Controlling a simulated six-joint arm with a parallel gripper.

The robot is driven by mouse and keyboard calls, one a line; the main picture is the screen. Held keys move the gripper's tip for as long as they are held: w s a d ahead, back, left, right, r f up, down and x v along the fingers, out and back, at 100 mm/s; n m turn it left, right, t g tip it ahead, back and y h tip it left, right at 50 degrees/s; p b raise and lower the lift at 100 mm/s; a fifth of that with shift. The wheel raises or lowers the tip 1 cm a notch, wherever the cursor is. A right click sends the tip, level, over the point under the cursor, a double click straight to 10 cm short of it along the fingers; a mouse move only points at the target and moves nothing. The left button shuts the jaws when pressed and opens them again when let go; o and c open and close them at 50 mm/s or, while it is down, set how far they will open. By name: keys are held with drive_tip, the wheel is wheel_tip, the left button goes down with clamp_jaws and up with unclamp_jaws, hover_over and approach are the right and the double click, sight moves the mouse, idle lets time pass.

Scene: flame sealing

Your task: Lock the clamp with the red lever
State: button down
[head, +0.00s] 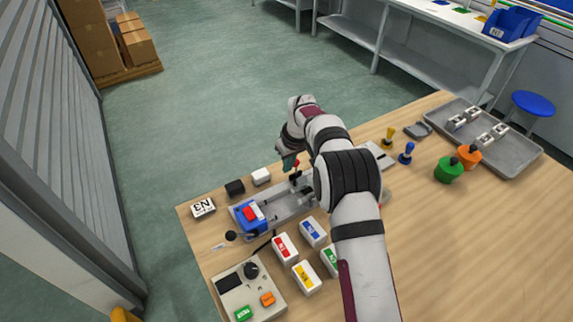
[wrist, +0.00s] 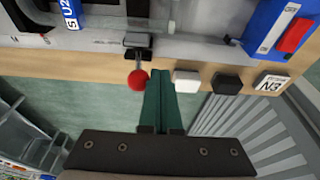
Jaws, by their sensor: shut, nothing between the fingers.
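The clamp (wrist: 138,45) is a small dark block on the grey fixture's edge in the wrist view. Its short lever ends in a red ball knob (wrist: 138,79) that points toward me. My gripper (wrist: 161,74) has green fingers, shut and empty, just right of the red knob in that view. I cannot tell whether they touch the knob. In the head view my gripper (head: 289,162) is at the far side of the fixture (head: 285,205), by the clamp, and my arm hides part of that fixture.
A blue unit with a red top (head: 250,213) sits at the fixture's left end, near a black ball knob (head: 231,236). White (head: 261,176) and black (head: 235,188) blocks and an N3 block (head: 203,207) line the table edge. A control box (head: 248,292) stands in front.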

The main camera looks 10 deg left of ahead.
drive_tip(key=shift+w+d+r, duration=0.15)
drive_tip(key=shift+w+d, duration=0.35)
drive_tip(key=shift+w, duration=0.05)
drive_tip(key=shift+w+d, duration=0.45)
drive_tip(key=shift+s+a, duration=0.45)
wheel_tip(320, 180, up, 7)
drive_tip(key=shift+f, duration=0.1)
drive_tip(key=shift+r, duration=0.5)
